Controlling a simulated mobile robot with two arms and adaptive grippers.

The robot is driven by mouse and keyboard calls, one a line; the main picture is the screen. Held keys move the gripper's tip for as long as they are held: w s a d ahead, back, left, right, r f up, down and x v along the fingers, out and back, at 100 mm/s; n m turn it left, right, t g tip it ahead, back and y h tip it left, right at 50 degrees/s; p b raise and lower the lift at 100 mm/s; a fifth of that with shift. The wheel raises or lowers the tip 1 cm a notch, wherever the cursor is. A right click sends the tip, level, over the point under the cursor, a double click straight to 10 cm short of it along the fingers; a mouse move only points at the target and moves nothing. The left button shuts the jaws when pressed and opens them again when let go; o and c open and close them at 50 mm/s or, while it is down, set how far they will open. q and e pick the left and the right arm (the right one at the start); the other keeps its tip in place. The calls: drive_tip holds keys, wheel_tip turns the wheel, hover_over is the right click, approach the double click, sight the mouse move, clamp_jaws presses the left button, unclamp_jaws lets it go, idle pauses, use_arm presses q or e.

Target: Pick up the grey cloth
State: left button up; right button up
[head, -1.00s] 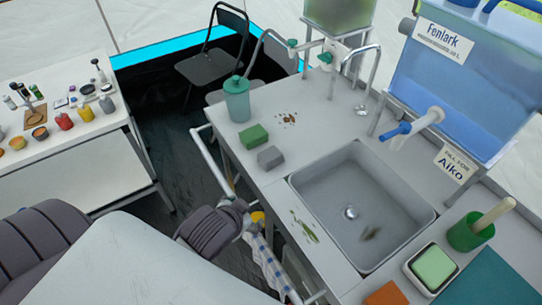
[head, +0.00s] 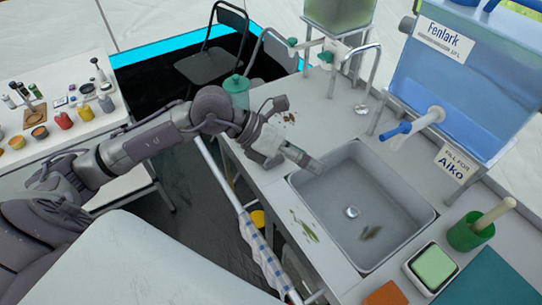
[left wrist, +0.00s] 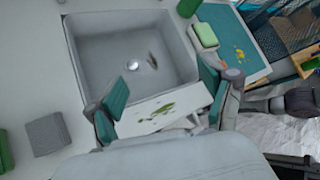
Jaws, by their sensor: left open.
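The grey cloth (left wrist: 47,134) is a small folded block on the pale counter at the lower left of the left wrist view. A green folded block (left wrist: 5,150) lies beside it at the picture's edge. My left gripper (head: 300,135) is open and empty over the counter near the sink's left edge. In the left wrist view its two fingers (left wrist: 162,92) stand apart, with the grey cloth outside them to the left. In the head view my left gripper and wrist hide the grey cloth. My right gripper does not show.
The sink basin (head: 385,232) is right of my left gripper. Green stains (head: 305,226) mark the counter in front. A teal pump bottle (head: 237,92) stands behind my left wrist. A checked towel (head: 262,255) hangs on the front rail.

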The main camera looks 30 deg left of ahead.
use_arm(q)
drive_tip(key=w+a+f+y, duration=0.25)
drive_tip(key=a+y, duration=0.55)
drive_tip(key=a, duration=0.7)
drive_tip(key=x, duration=0.3)
drive_tip(key=p+x, duration=0.1)
drive_tip(key=x, duration=0.4)
drive_tip(key=shift+a+f, duration=0.3)
drive_tip(key=shift+f, duration=0.2)
drive_tip(key=shift+w+d+f+p, duration=0.1)
drive_tip(key=shift+w+f+p, duration=0.3)
drive_tip(key=shift+p, duration=0.2)
drive_tip(key=x, duration=0.1)
drive_tip(key=p+x, duration=0.1)
drive_tip(key=x, duration=0.1)
drive_tip(key=shift+w+f, duration=0.2)
drive_tip(key=shift+w, duration=0.25)
drive_tip(key=shift+w+f, duration=0.1)
drive_tip(key=shift+f, duration=0.25)
drive_tip(key=c, duration=1)
